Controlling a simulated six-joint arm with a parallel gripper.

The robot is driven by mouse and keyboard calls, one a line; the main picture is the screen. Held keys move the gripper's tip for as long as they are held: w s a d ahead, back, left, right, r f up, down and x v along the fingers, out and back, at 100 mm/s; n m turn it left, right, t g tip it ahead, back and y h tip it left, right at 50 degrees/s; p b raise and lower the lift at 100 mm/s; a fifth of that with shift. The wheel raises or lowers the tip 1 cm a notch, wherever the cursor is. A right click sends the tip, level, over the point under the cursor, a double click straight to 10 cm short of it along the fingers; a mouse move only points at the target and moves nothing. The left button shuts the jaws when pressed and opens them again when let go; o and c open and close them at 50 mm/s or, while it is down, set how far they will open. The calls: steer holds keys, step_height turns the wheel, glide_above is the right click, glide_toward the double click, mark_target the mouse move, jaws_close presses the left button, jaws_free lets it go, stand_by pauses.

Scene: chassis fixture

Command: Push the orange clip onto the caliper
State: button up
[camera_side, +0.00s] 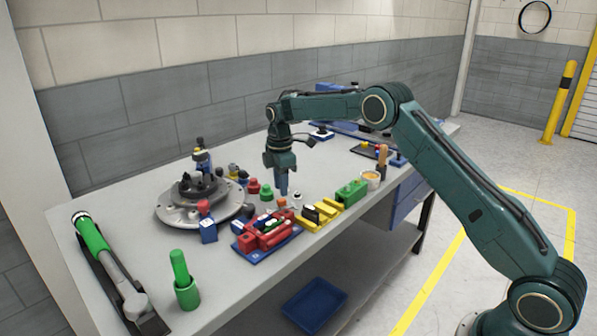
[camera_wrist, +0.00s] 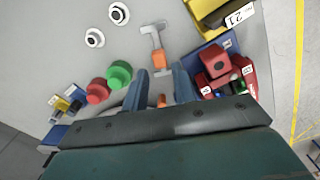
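My gripper (camera_side: 283,192) points down over the table, behind the red and blue fixture. In the wrist view its two blue fingers (camera_wrist: 162,84) are apart, with a gap between them. An orange block (camera_wrist: 158,59) with grey ends lies just beyond the fingertips. A smaller orange piece (camera_wrist: 161,101) shows in the gap, apart from both fingers. I cannot tell which is the clip, or whether they are one part. A red block assembly (camera_side: 265,228) on a blue base, likely the caliper, stands in front of the gripper; it also shows right of the fingers in the wrist view (camera_wrist: 216,64).
Red (camera_wrist: 97,92) and green (camera_wrist: 119,73) knobs stand left of the fingers. A yellow holder (camera_side: 318,214) and green block (camera_side: 351,192) line the table's right edge. A round metal hub (camera_side: 172,211) sits left of the gripper.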

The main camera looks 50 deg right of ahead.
mark_target(282, 199)
steer(key=shift+f, duration=0.3)
steer(key=shift+f, duration=1.8)
steer(key=shift+c, duration=0.5)
jaws_close()
steer(key=shift+r, duration=0.4)
steer(key=shift+r, duration=0.4)
steer(key=shift+r, duration=0.3)
steer(key=shift+r, duration=1.45)
